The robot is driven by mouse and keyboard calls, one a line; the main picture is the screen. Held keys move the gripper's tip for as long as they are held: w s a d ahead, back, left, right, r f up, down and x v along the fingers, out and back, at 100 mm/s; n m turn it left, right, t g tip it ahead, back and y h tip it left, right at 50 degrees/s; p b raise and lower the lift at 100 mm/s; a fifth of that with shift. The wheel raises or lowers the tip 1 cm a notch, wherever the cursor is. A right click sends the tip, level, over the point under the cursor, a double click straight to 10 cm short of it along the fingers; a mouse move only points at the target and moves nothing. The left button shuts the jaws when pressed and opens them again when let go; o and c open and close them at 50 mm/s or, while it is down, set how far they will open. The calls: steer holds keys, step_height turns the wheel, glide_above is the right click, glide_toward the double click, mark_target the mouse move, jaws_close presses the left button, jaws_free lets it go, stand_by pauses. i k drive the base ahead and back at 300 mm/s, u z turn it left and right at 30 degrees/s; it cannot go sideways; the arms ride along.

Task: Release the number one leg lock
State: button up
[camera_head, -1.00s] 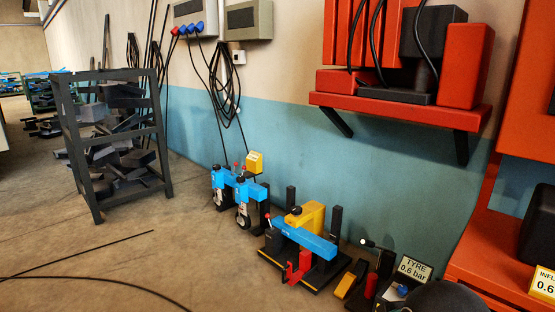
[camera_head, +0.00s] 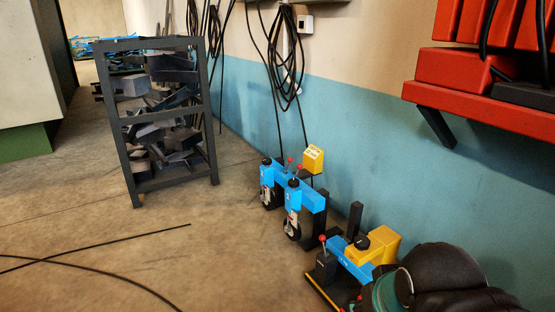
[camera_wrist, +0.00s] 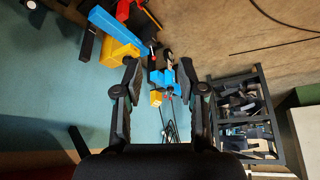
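Two blue leg units stand by the wall in the head view, the far one (camera_head: 267,172) and the near one (camera_head: 292,196). Each has a black knob on top and a small wheel below. Red-knobbed levers (camera_head: 301,168) show beside them. I cannot read which is number one. The units also show small in the wrist view (camera_wrist: 168,80), between the fingers and well beyond them. My gripper (camera_wrist: 164,68) is open and empty, touching nothing. In the head view only my arm shows at the bottom right; its fingers are hidden.
A yellow box (camera_head: 313,159) stands behind the leg units. A blue and yellow unit (camera_head: 372,250) stands nearer, partly behind my arm. A dark rack (camera_head: 117,125) of blocks is at left. Cables (camera_head: 95,238) lie on the otherwise clear floor. A red shelf (camera_head: 480,108) juts from the wall.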

mark_target(299, 166)
steer(key=u, duration=0.6)
steer(key=i, duration=0.9)
steer(key=u, duration=0.5)
steer(key=i, duration=0.95)
steer(key=z, duration=0.8)
steer(key=i, duration=0.6)
steer(key=z, duration=0.55)
